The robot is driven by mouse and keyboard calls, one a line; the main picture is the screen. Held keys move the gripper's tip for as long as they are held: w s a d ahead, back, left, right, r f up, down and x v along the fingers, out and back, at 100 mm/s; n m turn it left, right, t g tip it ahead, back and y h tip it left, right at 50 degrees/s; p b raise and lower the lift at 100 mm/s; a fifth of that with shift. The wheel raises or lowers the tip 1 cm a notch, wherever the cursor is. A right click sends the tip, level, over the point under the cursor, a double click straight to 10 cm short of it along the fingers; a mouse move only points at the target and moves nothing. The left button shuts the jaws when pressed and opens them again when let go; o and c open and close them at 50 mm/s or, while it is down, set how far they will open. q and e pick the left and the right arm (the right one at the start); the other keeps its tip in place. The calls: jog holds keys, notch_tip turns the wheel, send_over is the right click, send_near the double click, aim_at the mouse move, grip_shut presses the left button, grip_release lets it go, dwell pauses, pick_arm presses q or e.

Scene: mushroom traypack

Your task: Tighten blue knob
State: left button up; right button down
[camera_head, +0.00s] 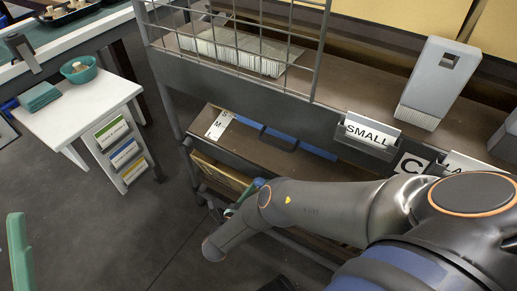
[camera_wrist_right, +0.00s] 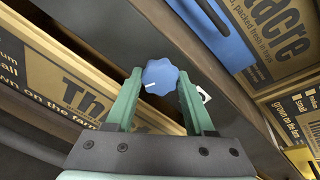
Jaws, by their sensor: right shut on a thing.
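The blue knob (camera_wrist_right: 160,77) shows in the right wrist view, lobed, with a short white mark near its left edge. It sits at a dark metal beam (camera_wrist_right: 205,75). My right gripper (camera_wrist_right: 160,88) has its two green fingers on either side of the knob and is shut on it. In the head view my right arm reaches down in front of the rack, and this gripper (camera_head: 233,209) is mostly hidden behind the arm.
Printed cardboard boxes (camera_wrist_right: 60,85) lie close on both sides of the beam. The rack shelf (camera_head: 290,155) carries a SMALL label (camera_head: 367,134). A grey dispenser (camera_head: 438,80) stands above. A white table (camera_head: 85,105) with a teal bowl (camera_head: 79,70) is at left. Open floor (camera_head: 110,235) lies between.

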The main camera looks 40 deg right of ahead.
jog(key=shift+r, duration=0.1)
dwell(0.4)
jog(key=shift+c, duration=1.3)
grip_release()
